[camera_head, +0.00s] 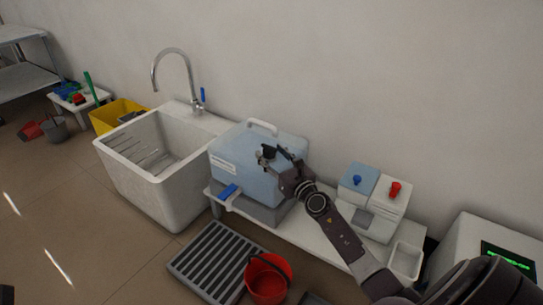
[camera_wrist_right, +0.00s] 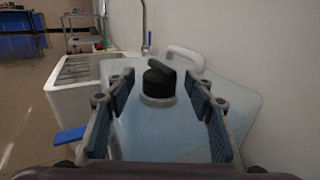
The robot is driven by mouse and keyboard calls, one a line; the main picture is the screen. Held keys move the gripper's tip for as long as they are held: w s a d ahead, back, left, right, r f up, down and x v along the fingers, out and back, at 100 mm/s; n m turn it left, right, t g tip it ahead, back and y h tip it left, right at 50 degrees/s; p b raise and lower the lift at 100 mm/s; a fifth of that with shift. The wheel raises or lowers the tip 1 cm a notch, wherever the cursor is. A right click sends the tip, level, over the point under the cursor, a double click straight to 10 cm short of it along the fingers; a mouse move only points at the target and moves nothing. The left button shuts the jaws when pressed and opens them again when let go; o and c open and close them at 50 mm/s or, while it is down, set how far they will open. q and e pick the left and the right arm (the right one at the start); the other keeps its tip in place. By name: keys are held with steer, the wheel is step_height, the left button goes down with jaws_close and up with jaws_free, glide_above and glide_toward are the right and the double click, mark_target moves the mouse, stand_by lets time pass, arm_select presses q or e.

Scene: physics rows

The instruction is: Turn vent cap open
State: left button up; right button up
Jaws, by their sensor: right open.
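The black vent cap (camera_wrist_right: 158,82) stands upright on a pale round collar on top of the light blue container (camera_wrist_right: 150,138). A raised grip bar on the cap slants across its top. The container also shows in the head view (camera_head: 232,160), with a white handle and a blue tap. My right gripper (camera_wrist_right: 160,92) is open, one finger on each side of the cap, with gaps visible between cap and fingers. In the head view the right gripper (camera_head: 277,158) is over the container's top and partly hides the cap. My left gripper is not in view.
A white sink (camera_head: 180,205) with a tall faucet stands left of the container. Two small dispensers with blue and red knobs (camera_head: 394,189) stand right on the white bench. A red bucket (camera_head: 268,279) and grey grate (camera_head: 220,264) are on the floor in front. The wall is close behind.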

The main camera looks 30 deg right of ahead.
steer(key=shift+w, duration=0.15)
steer(key=shift+c, duration=0.7)
steer(key=c, duration=1)
steer(key=shift+a, duration=0.1)
